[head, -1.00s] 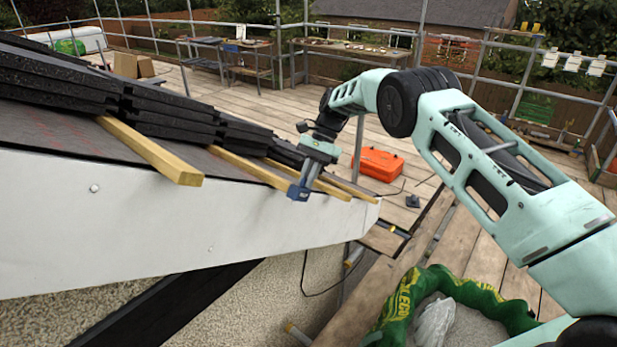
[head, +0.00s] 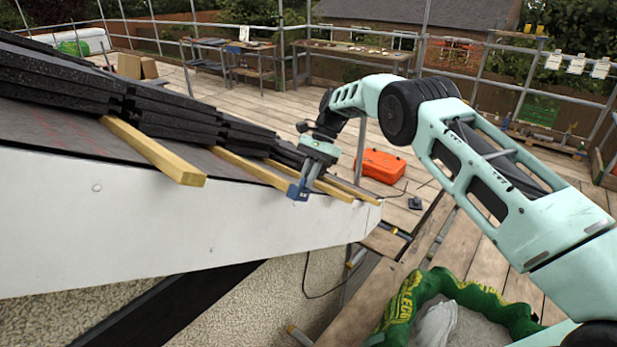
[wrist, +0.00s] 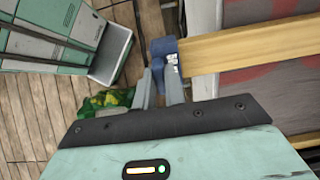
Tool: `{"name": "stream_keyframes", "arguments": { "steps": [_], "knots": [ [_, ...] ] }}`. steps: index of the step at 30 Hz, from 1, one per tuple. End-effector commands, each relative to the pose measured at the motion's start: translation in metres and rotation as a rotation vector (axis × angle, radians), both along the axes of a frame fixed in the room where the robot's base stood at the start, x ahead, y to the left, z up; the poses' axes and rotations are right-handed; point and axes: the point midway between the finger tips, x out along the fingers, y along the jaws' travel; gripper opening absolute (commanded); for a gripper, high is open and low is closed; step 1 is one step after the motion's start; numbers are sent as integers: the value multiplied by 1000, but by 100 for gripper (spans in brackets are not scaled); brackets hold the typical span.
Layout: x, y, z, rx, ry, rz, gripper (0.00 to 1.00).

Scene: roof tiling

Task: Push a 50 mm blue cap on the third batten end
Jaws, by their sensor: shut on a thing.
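My gripper (head: 309,173) is shut on the blue cap (head: 299,192) at the roof's eaves edge. In the wrist view the fingertips (wrist: 163,90) grip the cap (wrist: 161,52) from below. The cap is right at the end of a yellow wooden batten (wrist: 245,50), its open side facing that end. I cannot tell how far the cap is over the wood. In the head view this batten (head: 248,167) runs down to the cap, which hides its end. A bare-ended batten (head: 160,155) lies to its left, and others (head: 335,190) lie to its right.
The white fascia board (head: 150,225) runs just under the batten ends. Stacked black tiles (head: 60,85) lie on the roof. An orange case (head: 381,165) and a green bag (head: 400,310) are on the scaffold boards. Workbenches stand at the back.

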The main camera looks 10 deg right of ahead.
Motion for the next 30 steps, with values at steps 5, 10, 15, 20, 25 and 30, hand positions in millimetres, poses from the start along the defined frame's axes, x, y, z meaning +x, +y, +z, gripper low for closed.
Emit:
{"name": "stream_keyframes", "arguments": {
  "steps": [5,10,15,20,25,30],
  "knots": [
    [1,1,0,0,0,0,0],
    [1,1,0,0,0,0,0],
    [1,1,0,0,0,0,37],
    [1,1,0,0,0,0,37],
    [1,0,2,0,-1,-1,37],
    [5,-4,10,1,-1,0,37]
  ]
}}
